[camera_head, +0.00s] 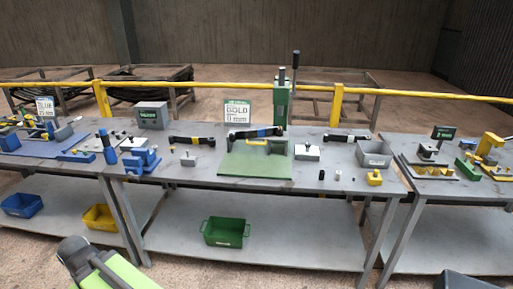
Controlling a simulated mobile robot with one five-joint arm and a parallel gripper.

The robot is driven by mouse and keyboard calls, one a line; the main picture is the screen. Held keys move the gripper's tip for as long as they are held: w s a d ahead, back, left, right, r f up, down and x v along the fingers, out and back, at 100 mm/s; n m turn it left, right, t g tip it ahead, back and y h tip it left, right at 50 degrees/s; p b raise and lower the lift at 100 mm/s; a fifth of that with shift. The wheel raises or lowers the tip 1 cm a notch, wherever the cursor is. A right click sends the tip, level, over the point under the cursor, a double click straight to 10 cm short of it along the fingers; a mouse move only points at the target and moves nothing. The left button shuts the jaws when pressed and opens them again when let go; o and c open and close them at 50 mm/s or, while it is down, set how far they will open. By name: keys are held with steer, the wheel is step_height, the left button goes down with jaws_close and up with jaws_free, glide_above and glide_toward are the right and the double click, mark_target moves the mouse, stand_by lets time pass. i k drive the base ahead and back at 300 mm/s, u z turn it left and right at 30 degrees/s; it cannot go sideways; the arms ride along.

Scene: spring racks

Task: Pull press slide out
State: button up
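A green press (282,100) stands at the back middle of the centre table, with a tall upright and a dark lever on top. Its flat green base plate (255,165) lies in front of it. A small yellow handle (257,143) shows at the plate's back, below a black bar with a blue band (256,132). This may be the press slide, but it is too small to tell how far it sits in. A lime-green and grey part at the lower left seems to be mine. My gripper's fingers do not show.
A grey block (307,152), a grey bin (375,154) and a yellow block (374,178) stand right of the plate. A blue clamp (142,161) is at left. A green crate (225,232) sits on the lower shelf. A yellow rail (230,85) runs behind.

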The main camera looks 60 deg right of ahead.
mark_target(273, 138)
steer(key=z, duration=0.1)
steer(key=i, duration=0.95)
steer(key=u, duration=0.05)
